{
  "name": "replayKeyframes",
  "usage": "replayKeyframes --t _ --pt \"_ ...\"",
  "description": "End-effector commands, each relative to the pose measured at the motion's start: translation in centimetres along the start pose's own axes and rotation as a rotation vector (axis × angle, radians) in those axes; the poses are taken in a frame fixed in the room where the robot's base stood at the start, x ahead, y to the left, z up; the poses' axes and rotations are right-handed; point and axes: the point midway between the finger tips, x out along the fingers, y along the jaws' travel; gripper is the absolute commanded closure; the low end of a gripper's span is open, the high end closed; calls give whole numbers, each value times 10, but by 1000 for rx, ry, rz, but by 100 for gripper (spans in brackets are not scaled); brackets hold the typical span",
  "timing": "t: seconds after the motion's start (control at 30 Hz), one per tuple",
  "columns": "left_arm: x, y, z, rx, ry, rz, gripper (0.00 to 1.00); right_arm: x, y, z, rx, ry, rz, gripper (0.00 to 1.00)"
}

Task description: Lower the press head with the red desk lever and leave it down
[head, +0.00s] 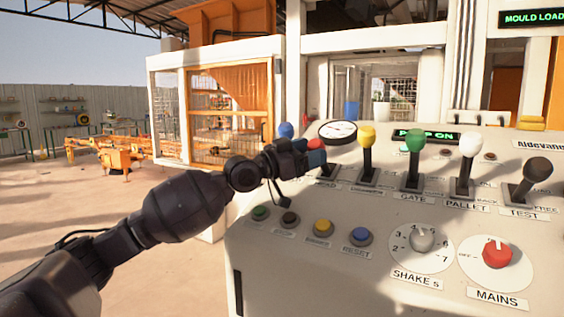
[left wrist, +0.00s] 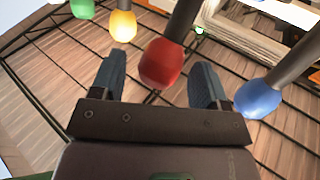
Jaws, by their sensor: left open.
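The red lever's knob (head: 316,144) stands at the left of the lever row on the desk, partly covered by my left gripper (head: 307,153). In the left wrist view the red knob (left wrist: 160,64) sits between the two spread fingers of my left gripper (left wrist: 158,72), with gaps at both sides. The gripper is open and around the knob, not clamped on it. The label below the red lever is partly hidden and ends in "AD". I cannot make out the press head behind the caged window (head: 232,115). My right gripper is not in view.
A blue knob (head: 286,130) stands just left of the red one. To the right are yellow (head: 367,136), green (head: 414,140), white (head: 470,144) and dark (head: 537,168) levers. Several push buttons, a numbered dial (head: 422,240) and a red mains knob (head: 497,254) lie in front.

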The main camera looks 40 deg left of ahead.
Motion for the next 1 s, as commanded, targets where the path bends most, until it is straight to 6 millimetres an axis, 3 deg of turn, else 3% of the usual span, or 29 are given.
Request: replayKeyframes --t 0.7,1.0 --pt "-67 1 3 -6 -3 1 31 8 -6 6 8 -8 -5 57" --pt "-85 1 1 -1 -2 1 31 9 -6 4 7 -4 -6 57"
